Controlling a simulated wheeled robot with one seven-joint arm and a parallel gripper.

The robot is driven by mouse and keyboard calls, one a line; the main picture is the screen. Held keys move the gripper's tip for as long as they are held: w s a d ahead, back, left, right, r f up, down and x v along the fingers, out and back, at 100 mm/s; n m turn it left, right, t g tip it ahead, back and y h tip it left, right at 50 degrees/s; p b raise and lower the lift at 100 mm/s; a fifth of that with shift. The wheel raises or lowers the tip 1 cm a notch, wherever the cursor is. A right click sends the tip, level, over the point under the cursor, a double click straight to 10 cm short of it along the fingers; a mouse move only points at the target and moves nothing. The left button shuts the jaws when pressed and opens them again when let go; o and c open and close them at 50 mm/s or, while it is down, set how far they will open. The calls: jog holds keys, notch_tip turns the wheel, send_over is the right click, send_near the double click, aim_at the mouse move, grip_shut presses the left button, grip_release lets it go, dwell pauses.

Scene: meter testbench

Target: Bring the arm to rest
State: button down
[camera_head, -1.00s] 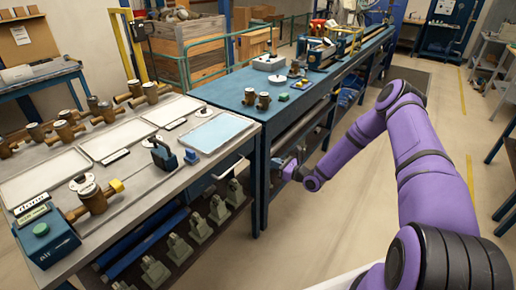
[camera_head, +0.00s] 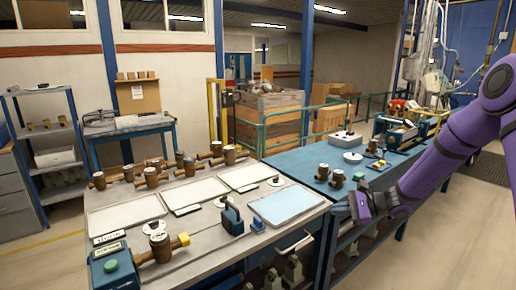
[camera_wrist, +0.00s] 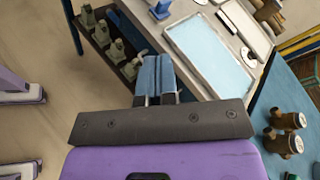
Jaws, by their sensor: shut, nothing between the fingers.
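My purple arm (camera_head: 450,150) reaches in from the right of the head view. My gripper (camera_head: 340,208) is at its lower end, in front of the gap between the grey bench (camera_head: 215,245) and the blue bench (camera_head: 290,160). In the wrist view my gripper (camera_wrist: 158,72) shows two blue-grey fingers side by side, shut with nothing between them. They appear apart from the benches, though the head view does not show the exact clearance.
Brass meters (camera_head: 185,162), white trays (camera_head: 125,213) and a light-blue tray (camera_head: 287,207) cover the grey bench. Two small brass meters (camera_head: 329,175) stand on the blue bench. Grey fittings (camera_wrist: 110,45) sit on a shelf below. Open floor (camera_wrist: 40,120) lies left in the wrist view.

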jog(key=s+a+r+n+g+h, duration=0.25)
jog(key=s+r+n+h, duration=0.55)
jog(key=s+r, duration=0.95)
jog(key=s+d+r+n+t+h, duration=0.2)
jog(key=s+d+r+n+h, duration=0.1)
jog(key=s, duration=0.7)
jog(key=s+d+r+n+t+h, duration=0.2)
jog(key=s+d+r, duration=0.3)
jog(key=s, duration=0.5)
jog(key=shift+r+n+h, duration=0.4)
jog(key=shift+n+h, duration=0.2)
